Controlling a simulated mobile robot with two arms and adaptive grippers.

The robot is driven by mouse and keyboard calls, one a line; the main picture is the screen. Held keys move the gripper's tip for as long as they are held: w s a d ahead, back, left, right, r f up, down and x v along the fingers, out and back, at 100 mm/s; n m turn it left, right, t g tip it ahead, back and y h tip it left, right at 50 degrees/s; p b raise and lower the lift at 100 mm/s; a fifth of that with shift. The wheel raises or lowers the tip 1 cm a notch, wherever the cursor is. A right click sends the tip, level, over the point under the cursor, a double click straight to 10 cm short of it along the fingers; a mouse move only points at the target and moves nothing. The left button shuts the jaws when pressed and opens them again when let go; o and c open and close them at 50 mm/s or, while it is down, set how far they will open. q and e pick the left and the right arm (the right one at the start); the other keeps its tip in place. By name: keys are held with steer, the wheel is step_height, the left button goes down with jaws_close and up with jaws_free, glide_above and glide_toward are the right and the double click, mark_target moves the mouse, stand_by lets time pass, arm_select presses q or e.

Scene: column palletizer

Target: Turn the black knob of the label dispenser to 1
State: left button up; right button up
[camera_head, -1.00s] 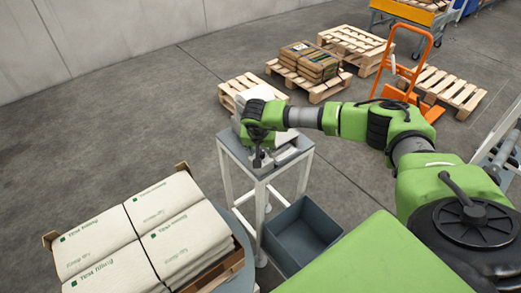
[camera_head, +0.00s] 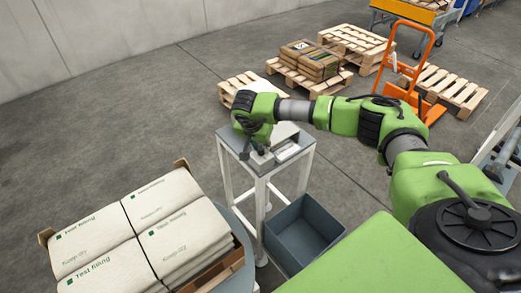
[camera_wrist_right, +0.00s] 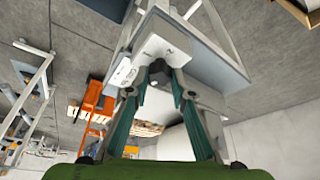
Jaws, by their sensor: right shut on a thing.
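The label dispenser (camera_head: 286,132) is a white and grey unit on a small grey stand, partly covered by my right arm in the head view. In the right wrist view its pale housing (camera_wrist_right: 160,42) fills the top middle. The black knob (camera_wrist_right: 160,70) is a small dark shape between the fingertips of my right gripper (camera_wrist_right: 162,76), which is shut on it. Its pointer and the number marks are too small to read. In the head view the right gripper (camera_head: 246,150) is at the left side of the stand top. My left gripper is out of view.
The grey stand (camera_head: 232,142) has thin white legs. A blue-grey bin (camera_head: 303,235) is on the floor beside it. White sacks (camera_head: 130,235) are stacked at the lower left.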

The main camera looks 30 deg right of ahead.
steer(key=m+b, duration=0.1)
steer(key=m, duration=0.1)
steer(key=m+g+b, duration=0.1)
steer(key=b, duration=0.1)
steer(key=shift+w+f+m+h, duration=0.1)
steer(key=shift+f+m+h, duration=0.1)
steer(key=shift+m+h, duration=0.15)
steer(key=m+g+b, duration=0.1)
steer(key=m+b, duration=0.1)
steer(key=m, duration=0.1)
steer(key=shift+w+a+m+g+b, duration=0.1)
steer(key=shift+m+g+b, duration=0.2)
steer(key=shift+m, duration=0.05)
steer(key=m+g+b, duration=0.1)
steer(key=m+b, duration=0.1)
steer(key=m, duration=0.1)
steer(key=shift+w+m, duration=0.1)
steer(key=shift+m, duration=0.2)
steer(key=shift+r+m+g+y+b, duration=0.1)
steer(key=shift+m+g+y+b, duration=0.15)
steer(key=shift+m+g+b, duration=0.55)
steer(key=shift+r+m+g+y+b, duration=0.1)
steer(key=shift+m+y+b, duration=0.2)
steer(key=shift+m, duration=1)
steer(key=o, duration=1.1)
